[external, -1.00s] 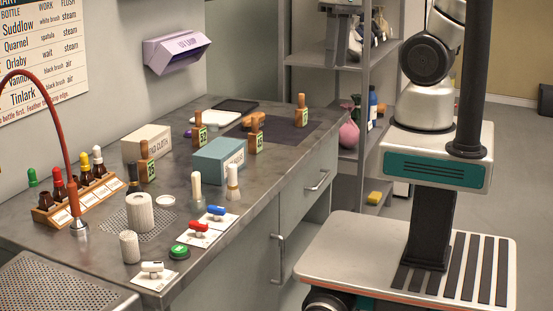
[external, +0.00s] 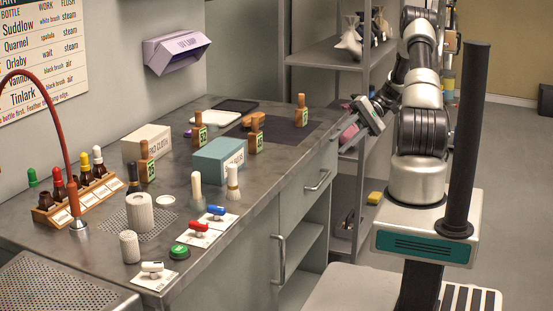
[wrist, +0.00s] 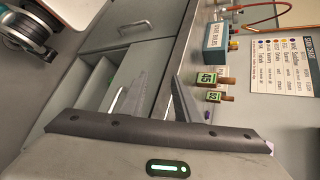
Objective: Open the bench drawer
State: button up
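The bench drawer (external: 300,197) is shut under the right end of the grey worktop. Its bar handle (external: 319,181) shows on the front and also shows in the wrist view (wrist: 118,100). My gripper (external: 350,127) is beside the far right end of the bench, near worktop height, beyond the drawer handle and apart from it. The gripper body fills the bottom of the wrist view, with grey finger parts (wrist: 185,100) sticking up from it. Nothing held shows.
The worktop (external: 90,222) carries boxes, numbered wooden blocks, bottles and brushes. A cupboard door with an upright handle (external: 280,260) and open shelves (external: 305,262) are below. A metal shelf rack (external: 345,55) stands behind my gripper. Floor (external: 500,180) is clear on the right.

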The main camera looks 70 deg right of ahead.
jog(key=s+d+f+m+t+h+b, duration=0.35)
jog(key=s+d+f+t, duration=0.55)
jog(key=d+f, duration=0.4)
jog(key=w+a+f+b, duration=0.1)
jog(key=w+a, duration=0.2)
jog(key=w, duration=0.4)
jog(key=w+a+f+g+b, duration=0.1)
jog(key=w+a+f, duration=0.1)
jog(key=w, duration=0.5)
jog(key=shift+w+a+f+b, duration=0.25)
jog(key=shift+w+a+b, duration=0.1)
jog(key=shift+a, duration=0.35)
jog(key=shift+s, duration=0.1)
grip_shut()
